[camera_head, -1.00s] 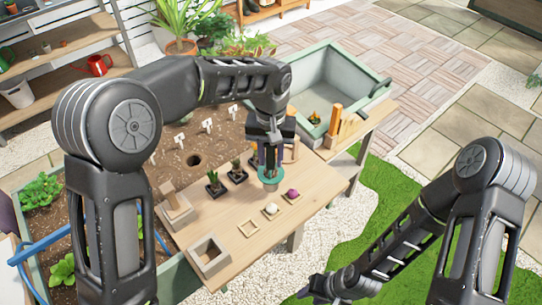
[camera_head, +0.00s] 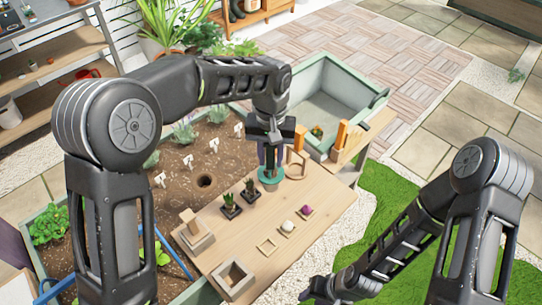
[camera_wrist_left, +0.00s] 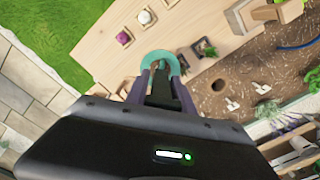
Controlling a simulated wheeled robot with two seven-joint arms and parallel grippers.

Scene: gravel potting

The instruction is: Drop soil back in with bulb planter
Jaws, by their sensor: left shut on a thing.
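My left gripper (camera_head: 270,163) is shut on the bulb planter (camera_head: 270,178), which shows as a teal ring and body below the fingers. In the left wrist view the planter's teal rim (camera_wrist_left: 147,60) sits between the fingertips, over the wooden table. The planter is at the table's back part, right of the soil bed (camera_head: 180,178). A dark round hole (camera_head: 205,181) is open in the bed, left of the planter; it also shows in the left wrist view (camera_wrist_left: 217,85). I cannot see whether soil is inside the planter. My right gripper (camera_head: 318,290) is low at the bottom; its fingers are unclear.
Small potted plants (camera_head: 231,207) stand on the table between planter and hole. A white bulb (camera_head: 287,226) and a purple bulb (camera_head: 307,211) lie in front. White labels (camera_head: 188,160) stand in the bed. A wooden stand (camera_head: 297,166) is right of the planter. A green trough (camera_head: 340,80) stands behind.

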